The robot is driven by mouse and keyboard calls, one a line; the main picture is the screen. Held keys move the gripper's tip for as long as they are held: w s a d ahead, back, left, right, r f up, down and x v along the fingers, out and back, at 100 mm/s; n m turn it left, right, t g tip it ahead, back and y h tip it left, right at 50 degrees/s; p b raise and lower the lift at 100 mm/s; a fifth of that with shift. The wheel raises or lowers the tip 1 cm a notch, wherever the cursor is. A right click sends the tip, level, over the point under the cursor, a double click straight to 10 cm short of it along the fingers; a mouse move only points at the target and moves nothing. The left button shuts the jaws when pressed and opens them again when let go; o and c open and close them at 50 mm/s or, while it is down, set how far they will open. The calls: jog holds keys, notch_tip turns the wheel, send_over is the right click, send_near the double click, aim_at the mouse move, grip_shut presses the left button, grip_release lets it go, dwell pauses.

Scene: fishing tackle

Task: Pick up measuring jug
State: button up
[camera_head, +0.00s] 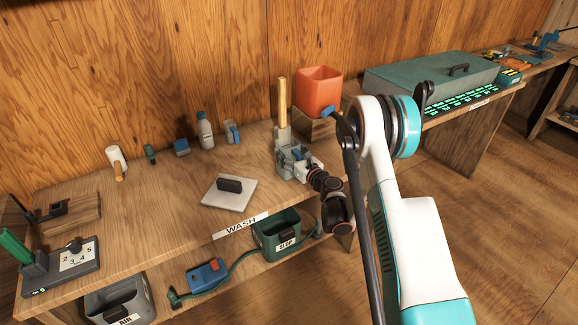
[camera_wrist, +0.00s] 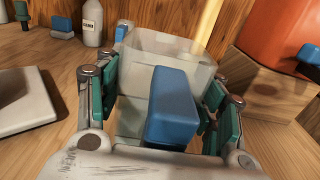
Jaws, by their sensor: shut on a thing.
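The measuring jug is a translucent, open-topped vessel with a thick blue handle. In the wrist view the jug (camera_wrist: 165,48) is upright, directly ahead of my gripper (camera_wrist: 160,98). Its blue handle (camera_wrist: 172,105) lies between the green-padded fingers, which are shut on it. In the head view my gripper (camera_head: 296,167) is at the right part of the wash bench, its fingers partly covering the jug (camera_head: 285,154). I cannot tell whether the jug's base touches the bench.
A tall yellow stick (camera_head: 282,95) stands just behind the jug. An orange container (camera_head: 319,91) sits on a wooden block (camera_head: 315,127) to the right. A white bottle (camera_head: 205,130) and a small clear cup (camera_head: 232,133) stand left. A pale slab (camera_head: 222,196) lies in front-left.

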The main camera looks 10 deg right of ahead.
jog(key=shift+c, duration=0.6)
jog(key=shift+r, duration=0.1)
notch_tip(320, 180, up, 20)
jog(key=p, duration=0.6)
dwell(0.4)
